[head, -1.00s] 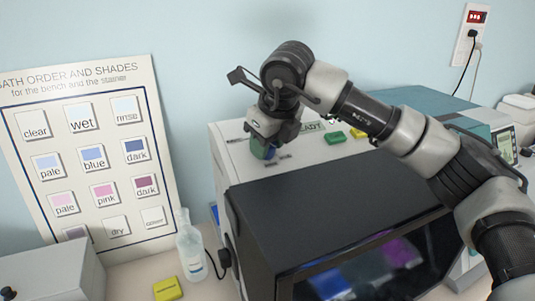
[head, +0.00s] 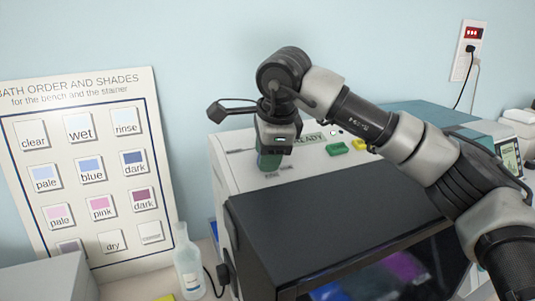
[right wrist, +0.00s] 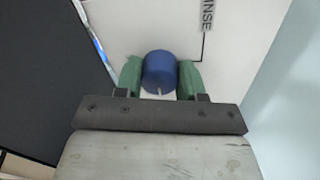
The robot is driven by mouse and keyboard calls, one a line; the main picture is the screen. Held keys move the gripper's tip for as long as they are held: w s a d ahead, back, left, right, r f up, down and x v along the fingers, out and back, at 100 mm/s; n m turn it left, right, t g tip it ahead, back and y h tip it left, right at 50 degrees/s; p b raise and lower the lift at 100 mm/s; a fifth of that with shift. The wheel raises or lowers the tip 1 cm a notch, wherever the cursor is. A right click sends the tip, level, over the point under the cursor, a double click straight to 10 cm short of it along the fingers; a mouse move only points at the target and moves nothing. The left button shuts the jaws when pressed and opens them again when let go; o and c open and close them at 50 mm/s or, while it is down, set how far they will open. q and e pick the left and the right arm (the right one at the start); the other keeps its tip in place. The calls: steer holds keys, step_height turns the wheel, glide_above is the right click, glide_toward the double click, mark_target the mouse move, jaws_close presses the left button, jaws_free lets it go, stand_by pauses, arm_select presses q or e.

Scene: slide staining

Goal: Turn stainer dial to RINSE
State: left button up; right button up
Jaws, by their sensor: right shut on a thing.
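The stainer (head: 330,210) is a white machine with a dark front cover and a sloped white panel on top. Its dial (right wrist: 159,70) is a blue round knob with a small white pointer line, seen in the right wrist view. My right gripper (right wrist: 161,78) is shut on the dial, one green finger on each side. The pointer line is toward the gripper's base, away from the RINSE label (right wrist: 207,15), whose thin black line ends near the right finger. In the head view my right gripper (head: 271,160) hides the dial. My left gripper is not in view.
A green button (head: 337,149) and a yellow button (head: 359,145) sit on the panel right of my gripper. A bottle (head: 188,265) stands left of the stainer. A poster of bath shades (head: 85,170) leans on the wall.

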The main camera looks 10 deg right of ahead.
steer(key=n, duration=0.4)
steer(key=shift+r+n, duration=0.1)
steer(key=shift+n, duration=0.2)
steer(key=n, duration=0.4)
steer(key=shift+n+h+p, duration=0.3)
steer(key=shift+p, duration=0.05)
steer(key=n, duration=0.4)
steer(key=shift+s+n+p, duration=0.1)
steer(key=shift+n+p, duration=0.4)
steer(key=shift+n, duration=2)
steer(key=o, duration=0.9)
steer(key=shift+o, duration=0.2)
